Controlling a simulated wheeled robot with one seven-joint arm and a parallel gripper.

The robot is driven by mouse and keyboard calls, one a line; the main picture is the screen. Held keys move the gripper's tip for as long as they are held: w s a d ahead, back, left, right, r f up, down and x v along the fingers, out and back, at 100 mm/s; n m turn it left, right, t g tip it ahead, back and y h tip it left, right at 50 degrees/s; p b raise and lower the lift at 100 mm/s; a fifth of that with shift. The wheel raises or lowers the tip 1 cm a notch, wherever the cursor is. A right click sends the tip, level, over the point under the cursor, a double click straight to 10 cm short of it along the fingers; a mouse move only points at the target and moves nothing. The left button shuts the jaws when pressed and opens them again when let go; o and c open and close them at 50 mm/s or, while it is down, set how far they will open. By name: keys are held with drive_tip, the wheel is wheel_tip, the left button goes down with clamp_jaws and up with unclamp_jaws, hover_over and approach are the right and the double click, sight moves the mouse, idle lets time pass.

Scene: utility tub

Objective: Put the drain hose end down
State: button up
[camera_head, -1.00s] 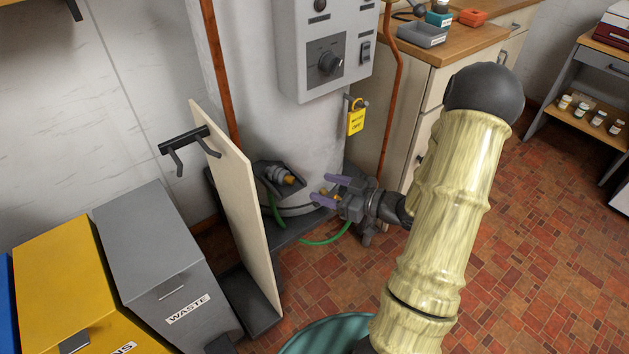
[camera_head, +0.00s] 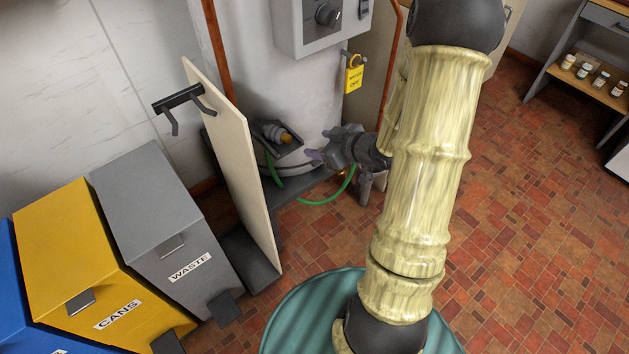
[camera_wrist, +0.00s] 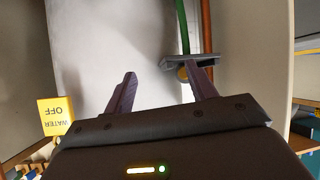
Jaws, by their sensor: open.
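My gripper (camera_head: 321,145) is open beside the foot of the white cylinder (camera_head: 262,75). In the wrist view its two purple fingers (camera_wrist: 166,74) stand apart with nothing gripped between them. A green hose (camera_head: 322,199) loops low over the floor from the dark base toward my gripper, which hides that end in the head view. In the wrist view the green hose (camera_wrist: 184,28) reaches a grey bracket (camera_wrist: 190,60). A brass-coloured piece (camera_wrist: 183,74) shows below the bracket, close to the right finger; I cannot tell whether they touch. A brass-tipped fitting (camera_head: 285,138) sits on the dark base.
A pale upright panel (camera_head: 232,155) stands left of the gripper. Grey waste (camera_head: 165,225) and yellow cans (camera_head: 75,255) bins are further left. A yellow water-off tag (camera_head: 354,77) hangs above. A control box (camera_head: 318,25) is on the cylinder. Tiled floor is clear at right.

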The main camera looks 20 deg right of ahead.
drive_tip(key=s+a+r+m+g+h, duration=0.2)
drive_tip(key=s+a+m+g, duration=0.1)
drive_tip(key=s, duration=0.4)
drive_tip(key=s+a+r+m+g+h, duration=0.2)
drive_tip(key=s+a+g, duration=0.3)
drive_tip(key=s, duration=0.3)
drive_tip(key=shift+r+m+h, duration=0.3)
drive_tip(key=shift+m+h, duration=0.3)
drive_tip(key=shift+m, duration=0.3)
drive_tip(key=shift+a, duration=0.1)
drive_tip(key=w+p+v, duration=0.2)
drive_tip(key=p+v, duration=1)
drive_tip(key=w+r+p+v, duration=0.1)
drive_tip(key=w+p+v, duration=0.2)
drive_tip(key=p+v, duration=0.8)
drive_tip(key=w+p+v, duration=0.3)
drive_tip(key=p+v, duration=0.9)
drive_tip(key=p, duration=0.1)
drive_tip(key=shift+r, duration=0.7)
